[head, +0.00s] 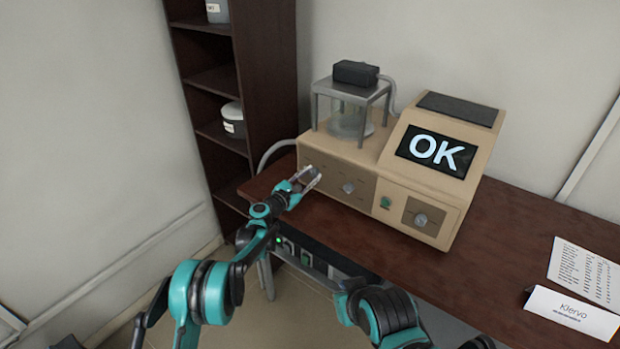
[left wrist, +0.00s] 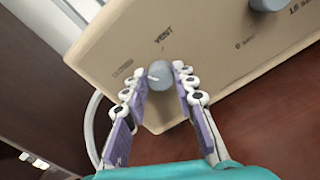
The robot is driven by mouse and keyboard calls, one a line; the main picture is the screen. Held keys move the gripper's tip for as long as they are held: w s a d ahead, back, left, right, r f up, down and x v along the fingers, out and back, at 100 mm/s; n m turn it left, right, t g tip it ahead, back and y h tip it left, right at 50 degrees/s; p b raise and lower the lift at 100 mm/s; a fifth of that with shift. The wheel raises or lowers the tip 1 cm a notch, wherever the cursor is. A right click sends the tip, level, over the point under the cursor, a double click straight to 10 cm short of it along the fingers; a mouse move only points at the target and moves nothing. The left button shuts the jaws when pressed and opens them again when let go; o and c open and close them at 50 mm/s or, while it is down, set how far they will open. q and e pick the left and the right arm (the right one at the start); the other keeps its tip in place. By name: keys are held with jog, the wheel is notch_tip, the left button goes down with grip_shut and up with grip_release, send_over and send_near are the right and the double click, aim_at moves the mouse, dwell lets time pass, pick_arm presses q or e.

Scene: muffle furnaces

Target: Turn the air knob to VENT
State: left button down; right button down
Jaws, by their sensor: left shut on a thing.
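The beige furnace unit (head: 338,160) stands on the dark red table. In the left wrist view, the grey air knob (left wrist: 159,76) sits on its panel (left wrist: 135,40). The VENT label (left wrist: 164,39) is above the knob in that view, and a fainter, unreadable label (left wrist: 122,68) is to its left. The knob's white mark points left, towards the fainter label. My left gripper (head: 310,178), also in the left wrist view (left wrist: 161,80), is shut on the knob, one finger on each side. In the head view the gripper hides the knob. My right gripper is out of view.
Another knob (head: 348,187) is right of the gripper. A green button (head: 385,203) and a further knob (head: 420,219) are farther right, below the screen showing OK (head: 437,152). A dark shelf (head: 268,60) stands behind left.

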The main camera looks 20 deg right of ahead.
pick_arm(q)
jog(key=m+b, duration=0.1)
jog(key=m, duration=0.2)
jog(key=shift+m, duration=0.4)
jog(key=m, duration=0.3)
jog(key=shift+f+m+b, duration=0.1)
jog(key=shift+m+b, duration=0.2)
jog(key=m, duration=0.3)
jog(key=shift+m, duration=0.3)
jog(key=shift+m+b, duration=0.45)
jog(key=shift+m, duration=1.45)
jog(key=c, duration=1.2)
grip_release()
jog(key=shift+s, duration=0.1)
